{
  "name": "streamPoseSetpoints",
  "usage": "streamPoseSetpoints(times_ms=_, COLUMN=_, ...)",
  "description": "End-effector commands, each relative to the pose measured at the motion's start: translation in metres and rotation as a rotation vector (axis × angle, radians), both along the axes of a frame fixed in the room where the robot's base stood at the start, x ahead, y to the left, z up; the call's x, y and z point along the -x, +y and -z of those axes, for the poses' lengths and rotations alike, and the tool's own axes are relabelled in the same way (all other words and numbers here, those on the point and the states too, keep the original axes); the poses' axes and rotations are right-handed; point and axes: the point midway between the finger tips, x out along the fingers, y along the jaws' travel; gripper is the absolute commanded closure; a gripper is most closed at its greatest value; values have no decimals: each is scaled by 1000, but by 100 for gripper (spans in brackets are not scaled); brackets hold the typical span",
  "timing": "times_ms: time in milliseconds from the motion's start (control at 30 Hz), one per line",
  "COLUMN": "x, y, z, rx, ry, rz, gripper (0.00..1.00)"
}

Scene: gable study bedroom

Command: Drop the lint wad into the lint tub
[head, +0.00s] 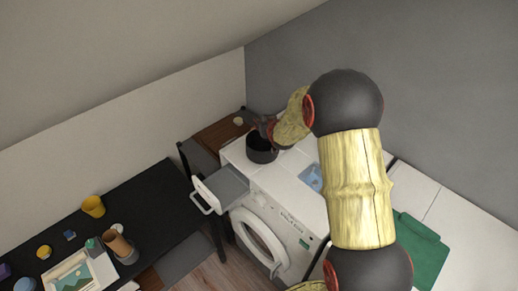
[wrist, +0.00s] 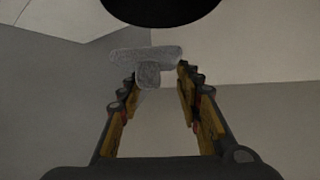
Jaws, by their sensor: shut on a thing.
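The lint wad (wrist: 148,66) is grey and speckled, with a wide upper part and a short stub, between the fingertips in the wrist view. My gripper (wrist: 157,78) is shut on it. In the head view my gripper (head: 266,126) is at the far rim of a dark round tub, which looks like the lint tub (head: 262,155). The tub stands on the white washer's top, near its left end. The wad cannot be made out in the head view. A dark curved shape at the top of the wrist view may be the tub; I cannot tell.
The washer (head: 290,208) has its detergent drawer (head: 222,187) pulled out. A blue item (head: 312,177) lies on its top, and a green board (head: 418,250) lies to the right. A black desk (head: 150,215) with a yellow cup (head: 93,206) is at left.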

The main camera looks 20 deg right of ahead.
Motion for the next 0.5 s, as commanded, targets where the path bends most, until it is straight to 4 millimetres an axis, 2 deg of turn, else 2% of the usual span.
streamPoseSetpoints(times_ms=33, x=2, y=-1, z=7, rx=0, ry=1, rz=0, gripper=83)
streamPoseSetpoints(times_ms=200, x=5, y=-3, z=19, rx=1, ry=-1, rz=1, gripper=83)
streamPoseSetpoints(times_ms=500, x=7, y=-3, z=23, rx=0, ry=-2, rz=0, gripper=83)
